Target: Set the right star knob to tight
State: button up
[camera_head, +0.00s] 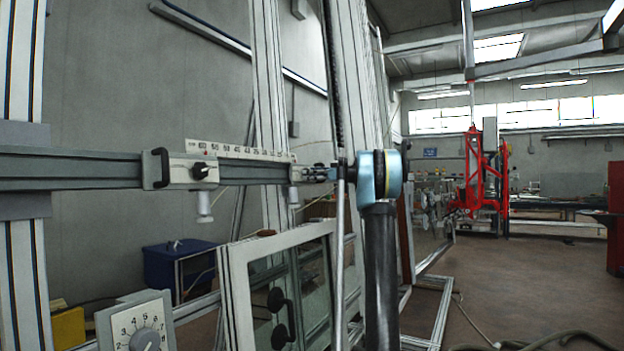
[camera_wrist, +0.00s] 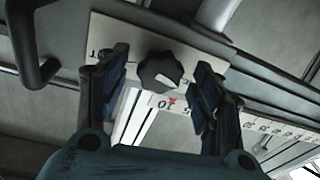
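In the wrist view a black star knob (camera_wrist: 160,72) sits on a pale plate (camera_wrist: 120,32) on the rail. A white mark shows at its lower right edge. A letter T shows at the plate's left; other lettering is hidden. My gripper (camera_wrist: 162,68) is open, with one finger on each side of the knob and visible gaps between. In the head view my gripper (camera_head: 318,173) is at the rail's right part, and it hides the knob there. Another black knob (camera_head: 201,171) sits on the carriage further left.
A black handle (camera_wrist: 32,45) stands left of the knob in the wrist view. A numbered scale (camera_head: 240,153) runs along the rail. A white window frame (camera_head: 232,290) and a dial box (camera_head: 137,322) stand below. Open floor lies at the right.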

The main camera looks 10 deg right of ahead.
jog(key=c, duration=0.8)
jog(key=shift+c, duration=0.2)
jog(key=shift+m, duration=0.3)
jog(key=shift+s+a+r+m+t+h, duration=0.1)
jog(key=shift+m+t+h, duration=0.35)
jog(key=shift+m, duration=4.8)
jog(key=shift+s+f+m+t+h, duration=0.15)
jog(key=shift+m+h, duration=0.6)
jog(key=shift+m, duration=4.55)
jog(key=shift+a+r+m+t+h, duration=0.25)
jog(key=shift+m+h, duration=0.35)
jog(key=shift+m, duration=4.65)
jog(key=shift+d+f, duration=0.1)
jog(key=shift+d, duration=0.05)
